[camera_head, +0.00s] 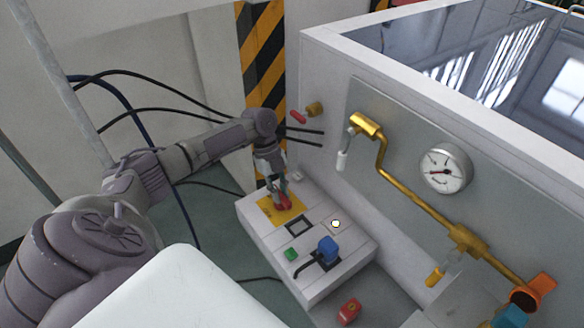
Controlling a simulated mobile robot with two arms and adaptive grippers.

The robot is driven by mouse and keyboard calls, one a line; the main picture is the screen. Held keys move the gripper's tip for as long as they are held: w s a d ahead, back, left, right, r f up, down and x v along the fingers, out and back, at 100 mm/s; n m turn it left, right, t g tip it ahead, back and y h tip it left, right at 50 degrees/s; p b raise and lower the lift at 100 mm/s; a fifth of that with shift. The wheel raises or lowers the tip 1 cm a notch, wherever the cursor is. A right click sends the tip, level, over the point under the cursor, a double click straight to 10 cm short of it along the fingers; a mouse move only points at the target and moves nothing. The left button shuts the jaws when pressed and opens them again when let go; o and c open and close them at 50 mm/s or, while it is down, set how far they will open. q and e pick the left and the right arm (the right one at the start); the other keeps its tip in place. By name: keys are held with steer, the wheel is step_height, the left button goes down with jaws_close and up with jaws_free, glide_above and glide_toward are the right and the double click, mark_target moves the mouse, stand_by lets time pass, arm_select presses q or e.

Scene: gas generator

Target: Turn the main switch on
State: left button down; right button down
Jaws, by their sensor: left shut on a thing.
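The main switch (284,202) is a red knob on a yellow plate (264,211) at the far left end of the white control box. My left gripper (277,190) reaches down from above and is shut on the red knob. Its fingers partly cover the knob, so the knob's exact angle is hard to tell. My right gripper is not in view.
The control box (313,287) also carries a green button (291,254), a blue lever (327,248) and a lit round lamp (336,223). A brass pipe (410,192) and a pressure gauge (445,168) are on the panel at right. A red valve handle (298,117) sticks out above my gripper.

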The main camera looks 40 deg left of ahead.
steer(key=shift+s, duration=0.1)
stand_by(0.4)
arm_select(q)
steer(key=c, duration=1.1)
jaws_free()
steer(key=shift+r, duration=0.1)
steer(key=v, duration=1.2)
steer(key=shift+w, duration=0.1)
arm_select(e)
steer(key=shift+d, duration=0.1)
